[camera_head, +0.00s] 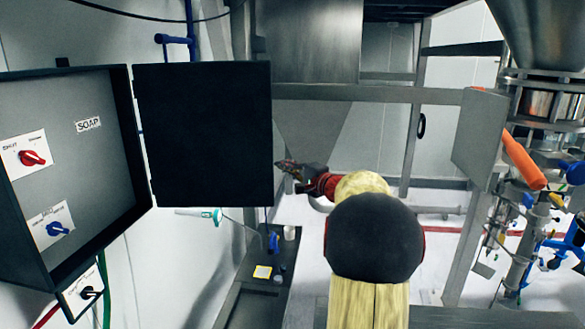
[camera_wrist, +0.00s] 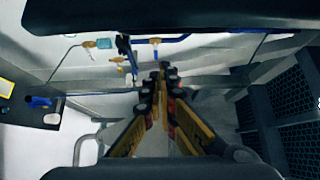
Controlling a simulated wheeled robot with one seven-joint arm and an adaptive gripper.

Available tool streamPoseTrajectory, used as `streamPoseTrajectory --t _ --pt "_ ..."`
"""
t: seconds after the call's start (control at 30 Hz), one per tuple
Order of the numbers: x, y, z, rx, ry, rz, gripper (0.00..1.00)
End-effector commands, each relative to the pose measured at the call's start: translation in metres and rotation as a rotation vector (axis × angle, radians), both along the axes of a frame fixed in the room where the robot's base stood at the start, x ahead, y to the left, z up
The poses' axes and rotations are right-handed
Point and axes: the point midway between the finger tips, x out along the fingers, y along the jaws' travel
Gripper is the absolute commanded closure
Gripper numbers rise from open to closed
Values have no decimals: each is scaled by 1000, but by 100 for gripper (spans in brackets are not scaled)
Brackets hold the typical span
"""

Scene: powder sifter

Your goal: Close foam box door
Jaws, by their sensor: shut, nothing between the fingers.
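The foam box (camera_head: 68,262) is at the left in the head view, a dark-framed cabinet with a grey inside panel, a SOAP label, a red knob and a blue knob. Its dark door (camera_head: 203,135) stands wide open to the right of the box. My gripper (camera_head: 280,165) is at the door's free right edge, its tips close to it; I cannot tell whether they touch. In the wrist view my gripper (camera_wrist: 162,72) shows with its fingers together and nothing between them. A dark edge crosses the top of the wrist view; I cannot be sure that it is the door.
A narrow dark bench (camera_head: 290,262) with a small cup and a yellow-marked item stands below the door. A steel frame (camera_head: 375,93) runs behind my arm. Piping and an orange cylinder (camera_head: 523,158) are at the right. Space before the box is clear.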

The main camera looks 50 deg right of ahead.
Motion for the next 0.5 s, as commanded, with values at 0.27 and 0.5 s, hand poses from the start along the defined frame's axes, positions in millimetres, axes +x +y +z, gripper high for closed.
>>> streamPoseTrajectory --t 0.27,0.5 --pt "30 -1 2 1 0 -1 100" --pt "18 22 1 1 1 0 100"
